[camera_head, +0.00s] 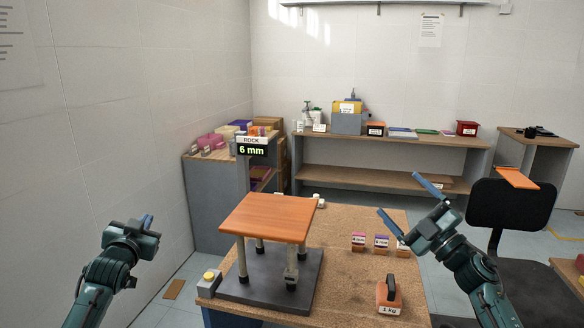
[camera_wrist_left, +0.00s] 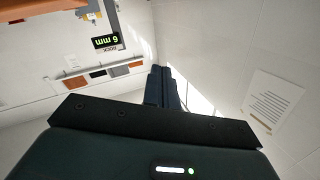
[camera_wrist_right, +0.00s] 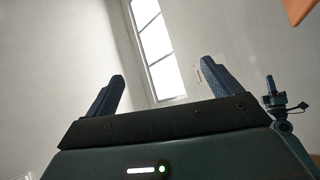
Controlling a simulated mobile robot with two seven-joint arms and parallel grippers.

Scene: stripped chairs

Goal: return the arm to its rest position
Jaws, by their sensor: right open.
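My right gripper (camera_head: 407,201) is raised over the right side of the workbench, its two blue fingers spread wide with nothing between them. In the right wrist view its fingers (camera_wrist_right: 162,80) also stand apart and empty. My left gripper (camera_head: 148,221) is at the left, beside the wall and clear of the bench. In the left wrist view its fingers (camera_wrist_left: 163,86) are together, with nothing visible held.
A stool-like rig with an orange top (camera_head: 268,217) stands on a dark base on the workbench (camera_head: 345,225), by a "ROCK 6 mm" display (camera_head: 252,147). A 1 kg weight (camera_head: 389,295) and small labelled boxes (camera_head: 381,242) lie right. A black chair (camera_head: 508,215) stands beyond my right arm.

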